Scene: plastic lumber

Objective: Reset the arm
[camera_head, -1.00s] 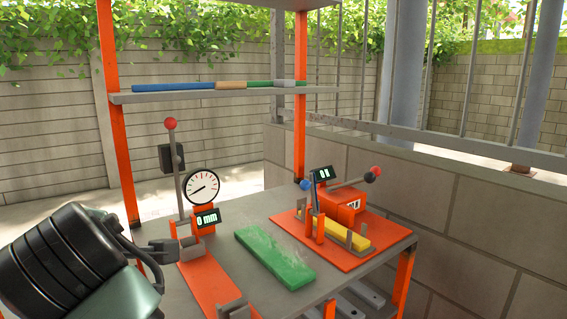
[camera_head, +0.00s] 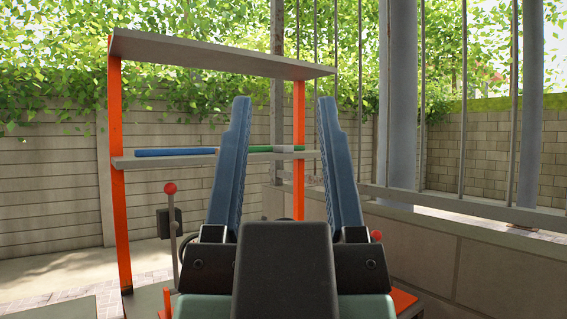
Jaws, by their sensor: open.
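My gripper (camera_head: 283,105) is in the middle of the head view, raised close in front of the camera. Its two blue fingers point up and stand wide apart, with nothing between them. The black gripper body and arm hide most of the workbench behind. Only small parts of the bench's orange fixtures show at the lower edge.
An orange-posted rack stands behind, with a top shelf (camera_head: 220,52) and a middle shelf (camera_head: 190,161). A blue bar (camera_head: 175,152) and a green bar (camera_head: 261,149) lie on the middle shelf. A red-knobbed lever (camera_head: 170,188) stands left of my gripper. A block wall (camera_head: 480,255) is at right.

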